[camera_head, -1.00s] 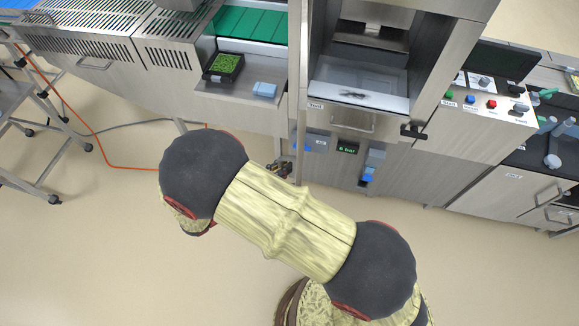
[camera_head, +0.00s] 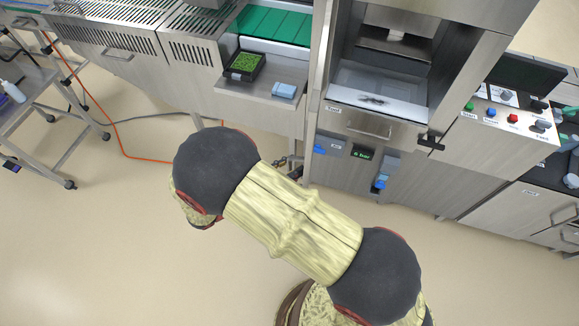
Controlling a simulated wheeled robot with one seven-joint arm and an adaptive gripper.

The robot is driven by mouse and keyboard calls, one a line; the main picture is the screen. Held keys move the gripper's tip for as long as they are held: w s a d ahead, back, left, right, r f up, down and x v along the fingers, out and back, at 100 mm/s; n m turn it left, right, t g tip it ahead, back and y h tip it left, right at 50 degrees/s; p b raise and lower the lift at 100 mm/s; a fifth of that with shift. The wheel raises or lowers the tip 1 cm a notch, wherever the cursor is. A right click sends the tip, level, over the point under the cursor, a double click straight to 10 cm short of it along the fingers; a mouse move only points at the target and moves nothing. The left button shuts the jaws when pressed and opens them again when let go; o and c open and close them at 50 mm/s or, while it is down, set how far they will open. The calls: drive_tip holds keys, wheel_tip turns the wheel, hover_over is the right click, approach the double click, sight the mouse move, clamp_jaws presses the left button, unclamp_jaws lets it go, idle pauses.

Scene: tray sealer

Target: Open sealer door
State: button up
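The tray sealer is the tall metal cabinet (camera_head: 324,100) at upper centre. Its front bay holds a pale, glassy panel (camera_head: 375,86) with a dark smudge. I cannot tell whether this panel is the door. Below it is a labelled metal front with a bar handle (camera_head: 369,130). A black latch-like part (camera_head: 430,142) sits at the front's right corner. My arm crosses the lower middle, apart from the handle in the picture. The rest of my gripper is hidden.
A black tray of green food (camera_head: 244,66) and a pale blue block (camera_head: 284,90) lie on the shelf left of the sealer. A button panel (camera_head: 500,125) stands right. A cart (camera_head: 68,132) and orange cable (camera_head: 122,146) are left. The front floor is clear.

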drive_tip(key=v, duration=1.2)
idle(0.6)
